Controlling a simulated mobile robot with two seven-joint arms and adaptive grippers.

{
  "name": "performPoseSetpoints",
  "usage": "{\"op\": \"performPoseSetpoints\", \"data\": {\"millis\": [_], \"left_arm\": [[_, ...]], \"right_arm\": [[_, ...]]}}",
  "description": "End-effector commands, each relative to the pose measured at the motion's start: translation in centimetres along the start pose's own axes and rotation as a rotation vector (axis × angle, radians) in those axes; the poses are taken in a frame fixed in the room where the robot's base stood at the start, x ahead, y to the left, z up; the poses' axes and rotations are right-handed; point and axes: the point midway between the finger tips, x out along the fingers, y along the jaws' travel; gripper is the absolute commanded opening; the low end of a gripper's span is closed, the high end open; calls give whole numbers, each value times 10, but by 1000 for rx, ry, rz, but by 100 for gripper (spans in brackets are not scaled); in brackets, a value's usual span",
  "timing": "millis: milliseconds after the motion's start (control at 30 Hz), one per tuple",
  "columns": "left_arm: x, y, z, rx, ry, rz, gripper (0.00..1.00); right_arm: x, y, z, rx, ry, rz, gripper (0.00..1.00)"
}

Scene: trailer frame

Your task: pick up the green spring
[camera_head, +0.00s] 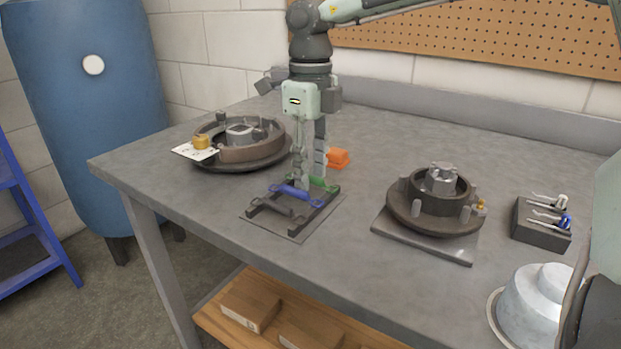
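The green spring (331,187) lies at the back of a small dark rack (254,212) on the grey table, partly hidden by a gripper finger. A blue spring (305,195) lies just in front of it, and a dark grey spring (283,206) is nearest the front. My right gripper (309,181) points straight down over the back of the rack. Its two fingers are apart, with a gap between them, and their tips are close to the green spring. I cannot tell whether they touch it. My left gripper is not in view.
A brake drum assembly (250,153) with a white card stands left, another hub (437,207) on a plate right. An orange block (338,158) lies just behind the gripper. A dark tool holder (540,224) and a metal canister (538,306) stand further right.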

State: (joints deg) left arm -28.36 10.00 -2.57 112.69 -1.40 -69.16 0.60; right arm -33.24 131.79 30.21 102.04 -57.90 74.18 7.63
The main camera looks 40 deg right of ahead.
Motion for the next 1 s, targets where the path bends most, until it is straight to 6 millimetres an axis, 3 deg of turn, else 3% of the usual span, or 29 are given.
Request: {"op": "performPoseSetpoints", "data": {"millis": [167, 467, 833, 1000], "left_arm": [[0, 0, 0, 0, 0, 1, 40], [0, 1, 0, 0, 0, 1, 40], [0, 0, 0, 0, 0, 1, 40], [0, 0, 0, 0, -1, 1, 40]], "right_arm": [[0, 0, 0, 0, -1, 0, 36], [0, 0, 0, 0, -1, 0, 0], [-3, 0, 0, 0, -2, -1, 0], [-18, -1, 1, 1, -4, -2, 0]]}}
